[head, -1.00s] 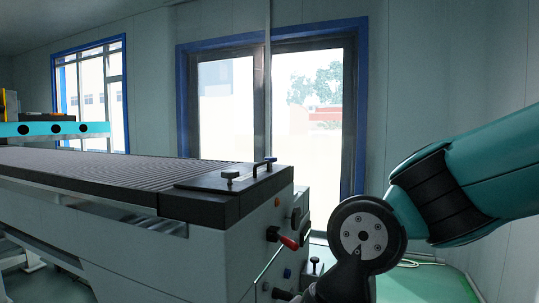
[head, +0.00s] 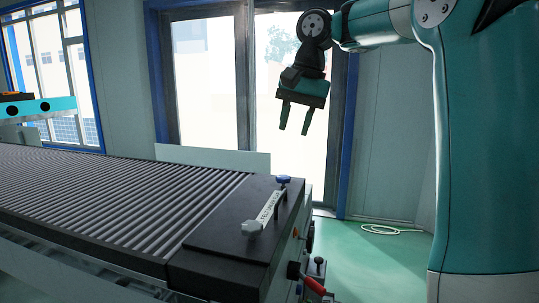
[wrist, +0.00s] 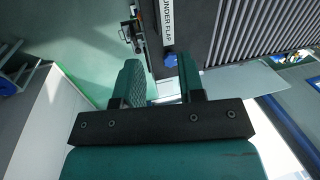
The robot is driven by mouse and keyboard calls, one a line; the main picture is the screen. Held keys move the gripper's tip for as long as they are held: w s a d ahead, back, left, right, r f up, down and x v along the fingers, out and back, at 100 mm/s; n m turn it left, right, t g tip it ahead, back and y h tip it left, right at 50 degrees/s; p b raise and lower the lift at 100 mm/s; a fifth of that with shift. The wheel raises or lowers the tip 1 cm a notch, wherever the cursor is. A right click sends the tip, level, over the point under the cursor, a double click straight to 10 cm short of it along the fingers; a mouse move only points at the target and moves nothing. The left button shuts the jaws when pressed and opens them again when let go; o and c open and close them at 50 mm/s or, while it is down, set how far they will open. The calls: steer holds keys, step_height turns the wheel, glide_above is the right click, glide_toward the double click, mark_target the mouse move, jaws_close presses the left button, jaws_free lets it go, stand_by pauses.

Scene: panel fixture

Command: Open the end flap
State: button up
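The end flap (head: 225,222) looks to be the smooth dark plate at the near right end of the ribbed bed; it lies flat. A pale labelled handle bar (head: 268,209) runs across it between a blue knob and a grey knob. The wrist view shows this bar (wrist: 168,25) with part of its lettering readable, and the dark plate (wrist: 200,25) beside it. My gripper (head: 295,130) is open and empty, pointing down, above and beyond the flap in front of the glass door. Its two fingers also show in the wrist view (wrist: 160,82), apart from the bar.
The ribbed bed (head: 130,200) stretches left. A pale panel (head: 213,160) stands along its far side. A red-tipped lever (head: 314,284) sticks out from the end face. A coiled hose (head: 385,229) lies on the green floor, which is otherwise clear to the right.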

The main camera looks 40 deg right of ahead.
steer(key=d+r+m, duration=0.1)
steer(key=d, duration=0.1)
steer(key=b, duration=1.5)
glide_toward(283, 194)
steer(key=f, duration=0.2)
steer(key=w+f, duration=0.1)
steer(key=f, duration=0.2)
steer(key=a+f, duration=0.1)
steer(key=f, duration=0.2)
steer(key=shift+w+f, duration=0.1)
steer(key=shift+w, duration=0.1)
